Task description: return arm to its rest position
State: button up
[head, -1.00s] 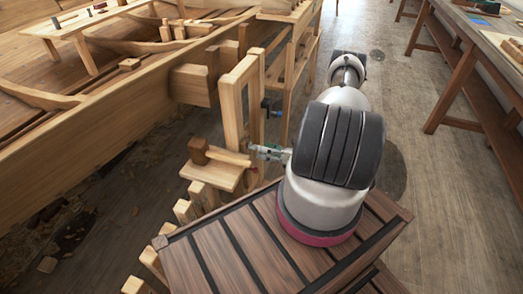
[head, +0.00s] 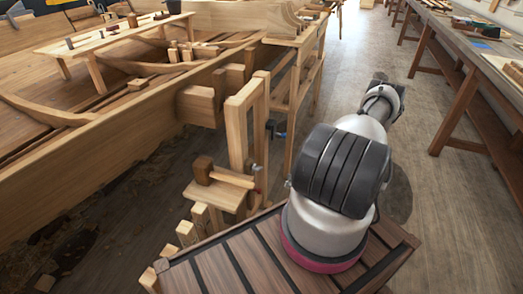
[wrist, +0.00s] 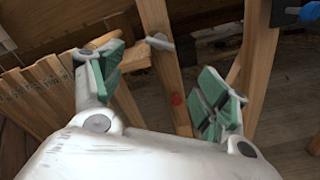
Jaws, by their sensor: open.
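My arm (head: 340,170) stands on the slatted wooden deck in the head view, its upper links leaning toward the upper right. In that view my gripper is almost wholly hidden behind the arm. In the wrist view my gripper (wrist: 160,88) is open, with green-padded fingers spread apart. Nothing is held between them. Wooden posts and a small red knob (wrist: 177,100) show beyond the gap between the fingers.
A wooden mallet (head: 203,170) lies on a small wooden ledge left of my arm. An upright wooden frame (head: 236,135) and a blue clamp (head: 275,127) stand close by. The boat hull (head: 100,135) fills the left. A long workbench (head: 455,80) stands right, with clear floor between.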

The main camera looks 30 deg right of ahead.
jog(key=s+a+n+g+y, duration=0.2)
jog(key=s+a+n+g, duration=0.25)
jog(key=s, duration=0.25)
jog(key=s+r+n+g+y, duration=0.1)
jog(key=s+r+n+g, duration=0.2)
jog(key=r+n+g, duration=0.25)
notch_tip(320, 180, up, 25)
jog(key=s+d+n+g+h, duration=0.2)
jog(key=n+g+h, duration=0.6)
jog(key=n, duration=0.7)
jog(key=a+r+n+t+h, duration=0.3)
jog(key=a+r+n+t, duration=0.1)
jog(key=r, duration=0.6)
jog(key=s+a+r+n+t+h, duration=0.1)
jog(key=a+r+n+t+h, duration=0.2)
jog(key=r, duration=0.7)
jog(key=a+n+t, duration=0.1)
jog(key=a+n, duration=0.1)
jog(key=a, duration=0.1)
jog(key=shift+a+n, duration=0.3)
jog(key=shift+n, duration=0.1)
